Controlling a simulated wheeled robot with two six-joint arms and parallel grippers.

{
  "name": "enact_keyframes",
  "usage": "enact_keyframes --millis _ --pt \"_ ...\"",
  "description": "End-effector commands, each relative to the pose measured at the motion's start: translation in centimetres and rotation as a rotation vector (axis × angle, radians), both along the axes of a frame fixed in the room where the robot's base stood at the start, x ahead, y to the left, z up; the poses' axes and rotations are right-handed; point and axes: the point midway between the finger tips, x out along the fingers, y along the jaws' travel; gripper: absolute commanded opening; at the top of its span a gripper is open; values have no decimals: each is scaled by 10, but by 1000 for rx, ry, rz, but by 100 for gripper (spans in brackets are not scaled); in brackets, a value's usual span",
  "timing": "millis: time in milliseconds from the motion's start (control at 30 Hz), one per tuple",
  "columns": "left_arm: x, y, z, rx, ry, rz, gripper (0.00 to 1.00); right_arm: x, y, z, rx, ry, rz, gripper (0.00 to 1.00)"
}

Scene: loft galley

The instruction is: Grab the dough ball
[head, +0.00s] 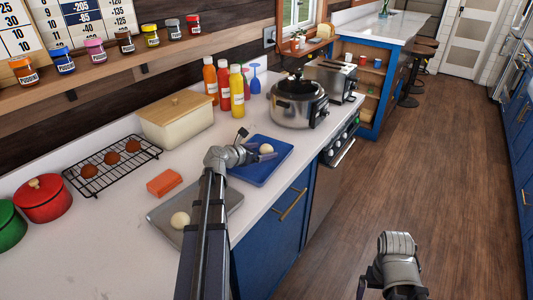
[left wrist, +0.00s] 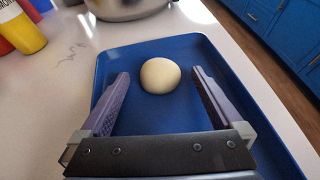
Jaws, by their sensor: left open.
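A pale round dough ball (head: 266,149) rests on a blue tray (head: 275,166) on the counter. In the left wrist view the dough ball (left wrist: 160,76) sits near the middle of the blue tray (left wrist: 140,51). My left gripper (head: 254,146) is open and low over the tray, its fingertips on either side of the ball's near part, with a gap at each side.
A steel pot (head: 298,103) stands just beyond the blue tray. An orange block (head: 164,183), a cooling rack (head: 112,165) and a cream bread box (head: 176,120) are to the left. The counter's front edge is close to the tray.

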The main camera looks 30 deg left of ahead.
Motion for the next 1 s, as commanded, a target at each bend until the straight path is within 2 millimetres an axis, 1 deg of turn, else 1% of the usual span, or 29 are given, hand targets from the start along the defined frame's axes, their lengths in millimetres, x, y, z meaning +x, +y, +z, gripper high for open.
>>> enact_keyframes --millis 167,267,900,967,1000 --pt "0 0 1 0 0 1 100 0 0 1 0 0 0 100" --pt "0 0 1 0 0 0 90 0 0 1 0 0 0 100" --pt "-1 0 1 0 0 0 18 0 0 1 0 0 0 100" --pt "-1 0 1 0 0 0 11 0 0 1 0 0 0 100" --pt "-1 0 1 0 0 0 11 0 0 1 0 0 0 100"
